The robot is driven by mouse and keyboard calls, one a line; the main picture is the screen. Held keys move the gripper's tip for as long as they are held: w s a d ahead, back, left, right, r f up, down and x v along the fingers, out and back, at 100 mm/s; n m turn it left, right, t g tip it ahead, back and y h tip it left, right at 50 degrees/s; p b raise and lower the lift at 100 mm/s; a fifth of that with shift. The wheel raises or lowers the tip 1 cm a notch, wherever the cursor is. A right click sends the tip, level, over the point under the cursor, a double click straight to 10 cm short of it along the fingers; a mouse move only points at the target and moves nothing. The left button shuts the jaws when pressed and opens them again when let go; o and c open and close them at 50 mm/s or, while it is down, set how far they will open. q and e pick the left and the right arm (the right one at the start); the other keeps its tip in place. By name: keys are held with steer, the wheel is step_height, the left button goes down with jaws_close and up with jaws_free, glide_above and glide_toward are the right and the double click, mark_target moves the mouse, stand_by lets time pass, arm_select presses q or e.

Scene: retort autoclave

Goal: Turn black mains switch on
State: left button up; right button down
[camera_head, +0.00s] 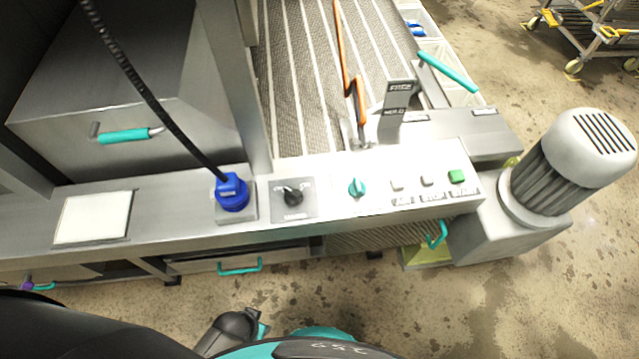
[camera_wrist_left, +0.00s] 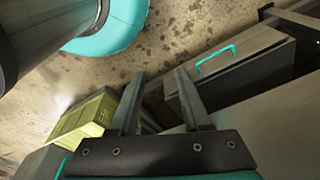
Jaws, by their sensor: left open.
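The black mains switch (camera_head: 292,196) is a round knob on a grey plate, set in the long metal control panel (camera_head: 330,207) in the head view. Small labels sit around the knob, too small to read surely. Its pointer looks tilted towards the upper left. My left gripper (camera_wrist_left: 158,85) shows in the left wrist view with its two fingers apart and nothing between them. It is not near the switch in that view, and the switch is not seen there. My right gripper is not in view.
Left of the switch is a blue plug (camera_head: 231,192) with a black cable rising from it. Right of it are a teal knob (camera_head: 357,187), two pale buttons and a green button (camera_head: 456,176). A grey motor (camera_head: 572,165) stands at the right. Teal-handled drawers (camera_head: 240,266) lie below the panel.

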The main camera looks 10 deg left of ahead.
arm_select(q)
steer(key=w+d+r+p, duration=0.1)
steer(key=w+r+p, duration=0.4)
steer(key=r, duration=0.7)
step_height(320, 180, up, 26)
steer(key=n+g+p, duration=0.2)
steer(key=n+p, duration=0.6)
steer(key=n, duration=0.6)
glide_above(295, 194)
step_height(295, 194, down, 14)
steer(key=b, duration=0.4)
steer(key=shift+w+f, duration=0.1)
steer(key=shift+f, duration=0.15)
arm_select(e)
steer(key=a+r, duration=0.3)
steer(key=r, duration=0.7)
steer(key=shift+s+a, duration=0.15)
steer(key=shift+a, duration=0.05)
arm_select(q)
jaws_close()
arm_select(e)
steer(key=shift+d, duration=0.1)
